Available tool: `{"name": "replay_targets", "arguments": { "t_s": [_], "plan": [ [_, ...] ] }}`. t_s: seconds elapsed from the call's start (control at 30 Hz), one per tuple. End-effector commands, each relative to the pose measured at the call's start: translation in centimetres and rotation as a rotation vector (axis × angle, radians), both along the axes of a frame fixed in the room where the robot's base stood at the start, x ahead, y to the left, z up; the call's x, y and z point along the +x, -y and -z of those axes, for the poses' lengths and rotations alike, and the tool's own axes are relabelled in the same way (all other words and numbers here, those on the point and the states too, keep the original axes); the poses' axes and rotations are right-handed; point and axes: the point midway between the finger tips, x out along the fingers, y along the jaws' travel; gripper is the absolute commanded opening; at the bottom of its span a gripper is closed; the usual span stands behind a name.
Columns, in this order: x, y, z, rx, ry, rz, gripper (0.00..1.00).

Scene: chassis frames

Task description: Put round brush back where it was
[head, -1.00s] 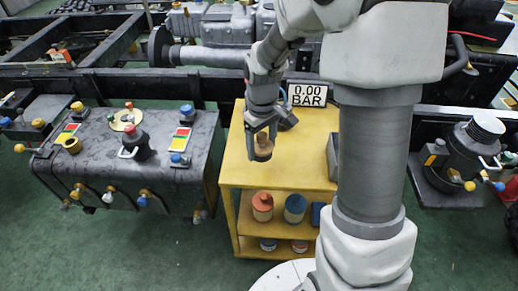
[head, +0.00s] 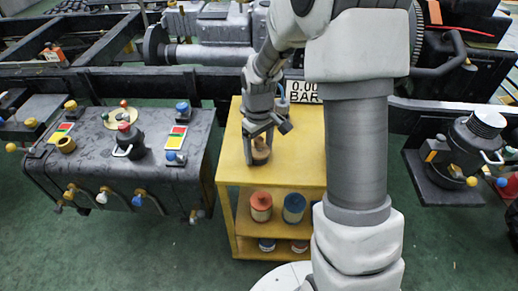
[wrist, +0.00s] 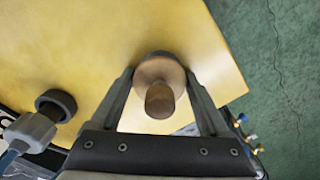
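The round brush (wrist: 160,72) has a round wooden head and a short knob handle that points up at the wrist camera. My gripper (head: 259,158) points down over the left part of the yellow cart top (head: 228,172). In the wrist view its two fingers (wrist: 160,70) lie along opposite sides of the brush head and look closed on it. The brush also shows between the fingers in the head view (head: 261,152). It is upright, low over the cart top or on it; its underside is hidden.
Red (head: 261,205) and blue (head: 294,207) canisters stand on the shelf below. A dark valve tank (head: 165,160) is left of the cart, across a gap. My arm hides the cart's right side.

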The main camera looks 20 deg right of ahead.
Motion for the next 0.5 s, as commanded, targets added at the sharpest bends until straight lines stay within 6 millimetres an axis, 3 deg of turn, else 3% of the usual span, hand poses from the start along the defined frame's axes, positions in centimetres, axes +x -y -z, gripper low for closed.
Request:
{"name": "replay_targets", "arguments": {
  "t_s": [0.03,0.1,0.37,0.5],
  "plan": [
    [0.0,0.0,0.0,0.0,-0.001,0.0,0.9],
    [0.0,0.0,0.0,0.0,-0.001,0.0,1.0],
    [0.0,0.0,-0.3,0.0,0.0,0.0,1.0],
    [0.0,0.0,-1.9,0.0,0.001,0.0,1.0]
  ]
}}
